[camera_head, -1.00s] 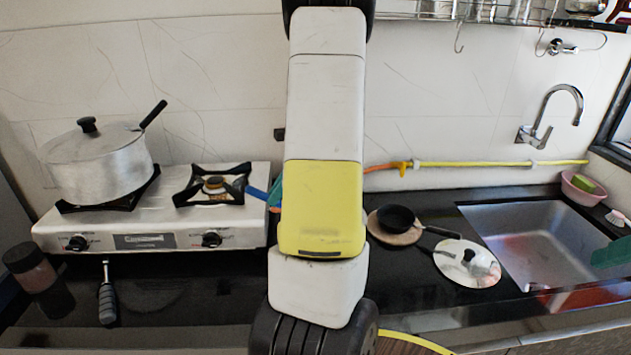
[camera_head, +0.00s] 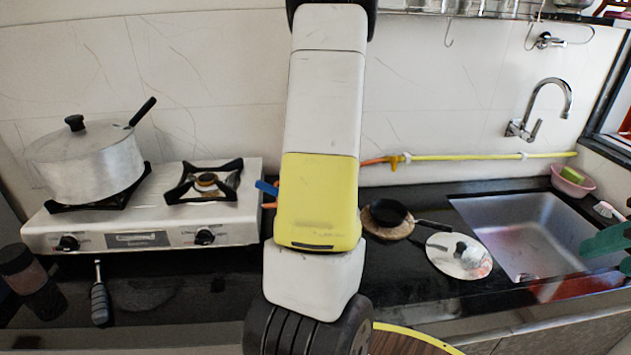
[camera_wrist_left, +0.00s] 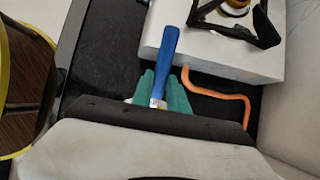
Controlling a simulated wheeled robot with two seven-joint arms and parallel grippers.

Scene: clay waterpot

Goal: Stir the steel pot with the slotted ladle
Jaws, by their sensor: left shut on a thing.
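The steel pot (camera_head: 88,172) stands upright on the left burner, with a black-knobbed lid on it and a dark handle angled up to the right. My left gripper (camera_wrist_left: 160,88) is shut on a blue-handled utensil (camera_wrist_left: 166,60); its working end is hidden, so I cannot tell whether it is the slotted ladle. In the head view the blue handle (camera_head: 266,187) juts left from behind my arm, right of the stove, and the left gripper is hidden. My right gripper (camera_head: 602,256) shows green fingers, apart and empty, over the sink's right side.
The stove (camera_head: 143,232) has a bare right burner (camera_head: 206,181). A grey-handled utensil (camera_head: 99,301) and a dark jar (camera_head: 22,268) are in front. A small black pan (camera_head: 388,212) and loose lid (camera_head: 459,256) lie left of the sink (camera_head: 515,235). An orange hose (camera_wrist_left: 215,93) runs beside the stove.

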